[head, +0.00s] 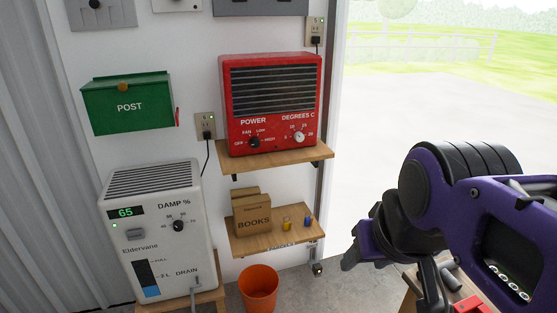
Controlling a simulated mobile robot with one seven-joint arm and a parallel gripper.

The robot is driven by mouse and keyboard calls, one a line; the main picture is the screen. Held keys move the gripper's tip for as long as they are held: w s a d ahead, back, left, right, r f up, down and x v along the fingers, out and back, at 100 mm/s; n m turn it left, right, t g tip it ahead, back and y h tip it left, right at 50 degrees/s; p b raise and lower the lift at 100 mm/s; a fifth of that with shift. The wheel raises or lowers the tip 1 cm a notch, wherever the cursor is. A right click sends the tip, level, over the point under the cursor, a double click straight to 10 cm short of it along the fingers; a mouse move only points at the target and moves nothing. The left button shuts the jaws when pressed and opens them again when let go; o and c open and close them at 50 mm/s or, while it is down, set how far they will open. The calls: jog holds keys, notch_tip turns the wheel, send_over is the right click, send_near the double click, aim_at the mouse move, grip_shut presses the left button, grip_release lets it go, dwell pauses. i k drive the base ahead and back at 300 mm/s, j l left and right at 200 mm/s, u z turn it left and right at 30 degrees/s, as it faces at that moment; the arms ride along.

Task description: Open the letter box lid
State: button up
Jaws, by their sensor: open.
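The green letter box (128,106), marked POST, is fixed to the white wall at the left. My arm is at the right of the view, well apart from the letter box.
A white dehumidifier (158,238) stands below the letter box. A red heater (271,103) sits on a wooden shelf (290,156) right of it. A lower shelf (270,240) holds a BOOKS box (252,215). An orange bucket (258,288) is on the floor. A doorway opens at the right.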

aim_at(123, 85)
jog(key=i+j+u, duration=0.1)
jog(key=j+u, duration=0.15)
jog(key=j, duration=0.2)
jog(key=i+j+u, duration=0.25)
jog(key=j, duration=0.2)
jog(key=j+u, duration=0.25)
jog(key=j, duration=0.15)
jog(key=i+j+u, duration=0.25)
jog(key=i+l+u, duration=0.2)
jog(key=l+u, duration=0.15)
jog(key=l, duration=0.15)
jog(key=j+z, duration=0.1)
jog(key=j, duration=0.15)
jog(key=k+j+z, duration=0.1)
jog(key=i+j+z, duration=0.1)
jog(key=j, duration=0.15)
